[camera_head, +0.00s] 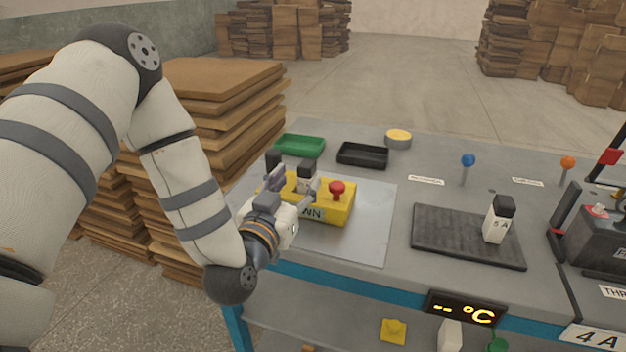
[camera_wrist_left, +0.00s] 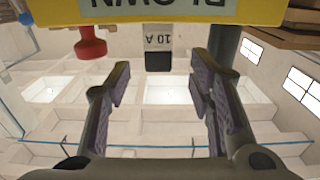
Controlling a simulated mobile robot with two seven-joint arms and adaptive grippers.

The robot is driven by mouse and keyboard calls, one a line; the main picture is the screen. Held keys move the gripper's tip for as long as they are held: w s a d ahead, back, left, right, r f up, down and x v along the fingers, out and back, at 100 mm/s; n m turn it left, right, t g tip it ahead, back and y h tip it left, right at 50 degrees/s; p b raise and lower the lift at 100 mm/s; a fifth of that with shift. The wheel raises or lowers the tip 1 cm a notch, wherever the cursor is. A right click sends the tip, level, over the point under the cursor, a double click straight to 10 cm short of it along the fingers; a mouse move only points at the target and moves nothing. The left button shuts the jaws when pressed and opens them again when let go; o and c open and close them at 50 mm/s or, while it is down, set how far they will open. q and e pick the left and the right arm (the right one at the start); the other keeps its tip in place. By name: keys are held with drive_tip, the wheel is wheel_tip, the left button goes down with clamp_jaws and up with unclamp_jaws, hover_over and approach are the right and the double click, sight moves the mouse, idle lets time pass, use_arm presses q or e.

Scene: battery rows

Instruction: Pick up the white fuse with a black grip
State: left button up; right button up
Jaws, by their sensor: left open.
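A white fuse with a black grip (camera_head: 306,170) stands in a yellow box (camera_head: 335,207) labelled "BLOWN" on the bench. In the left wrist view the picture is upside down, and this fuse (camera_wrist_left: 158,42) reads "10 A". My left gripper (camera_head: 290,188) is open beside the box, on its near-left side. In the left wrist view its two fingers (camera_wrist_left: 160,88) are spread to either side of the fuse's line, with the fuse beyond the tips and not gripped. A second white fuse with a black grip (camera_head: 498,220), marked "5 A", stands on a dark mat. My right gripper is not in view.
A red knob (camera_head: 337,188) and a dark post (camera_head: 273,160) flank the fuse on the yellow box. Green (camera_head: 300,145) and black (camera_head: 363,154) trays and a yellow-topped tin (camera_head: 398,138) lie behind. Stacked boards (camera_head: 225,85) stand left of the bench.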

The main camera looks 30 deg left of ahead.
sight(303, 172)
use_arm(q)
drive_tip(key=x, duration=0.6)
drive_tip(key=shift+r, duration=0.1)
clamp_jaws()
drive_tip(key=shift+s, duration=0.1)
